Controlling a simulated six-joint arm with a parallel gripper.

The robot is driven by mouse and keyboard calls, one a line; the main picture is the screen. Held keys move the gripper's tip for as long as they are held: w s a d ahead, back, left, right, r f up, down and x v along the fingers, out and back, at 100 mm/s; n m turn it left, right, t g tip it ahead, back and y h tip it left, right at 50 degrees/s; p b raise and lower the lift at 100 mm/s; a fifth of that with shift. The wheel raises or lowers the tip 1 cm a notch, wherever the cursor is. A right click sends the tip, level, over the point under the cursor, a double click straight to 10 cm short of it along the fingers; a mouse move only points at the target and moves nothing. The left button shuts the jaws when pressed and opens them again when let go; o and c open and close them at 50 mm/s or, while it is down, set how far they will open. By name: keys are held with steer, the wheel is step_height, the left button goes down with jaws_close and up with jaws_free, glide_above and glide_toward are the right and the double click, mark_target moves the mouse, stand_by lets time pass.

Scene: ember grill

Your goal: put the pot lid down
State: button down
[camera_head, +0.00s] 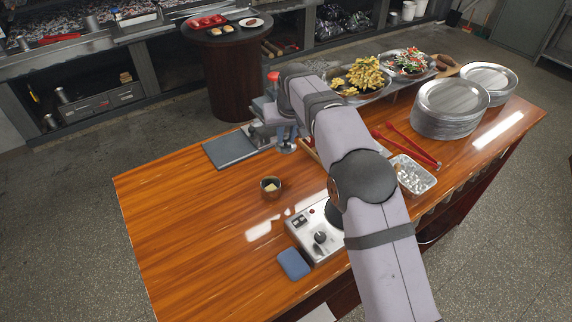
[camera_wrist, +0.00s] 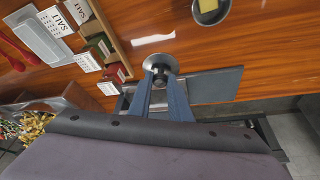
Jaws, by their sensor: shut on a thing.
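The pot lid (camera_wrist: 153,60) is a small round silver disc with a dark knob. My gripper (camera_wrist: 160,80) is shut on its knob, with the blue-grey fingers on either side. In the head view my gripper (camera_head: 285,132) is beside the dark flat board (camera_head: 229,150), with the silver lid (camera_head: 287,147) just below its fingers, partly hidden. I cannot tell whether the lid touches the table. A small dark pot (camera_head: 271,194) with a pale yellow piece inside stands open on the wooden table. It shows at the top edge of the wrist view (camera_wrist: 225,15).
A control box with a knob (camera_head: 317,241) and a blue pad (camera_head: 293,264) are near the front. Red tongs (camera_head: 413,147), a foil tray (camera_head: 425,180) and stacked plates (camera_head: 448,118) stand right. Boxes labelled SALT (camera_wrist: 57,22) sit beside the gripper. The table's left part is clear.

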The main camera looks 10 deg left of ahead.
steer(key=shift+f+p, duration=1.35)
steer(key=shift+f, duration=3.25)
steer(key=shift+f, duration=0.15)
steer(key=c, duration=1.6)
jaws_free()
steer(key=shift+c, duration=0.2)
steer(key=shift+r, duration=0.25)
steer(key=b+v, duration=0.3)
steer(key=v, duration=0.8)
steer(key=shift+s+r+b, duration=0.2)
steer(key=shift+r+b, duration=0.15)
steer(key=shift+r, duration=0.05)
steer(key=shift+d, duration=0.1)
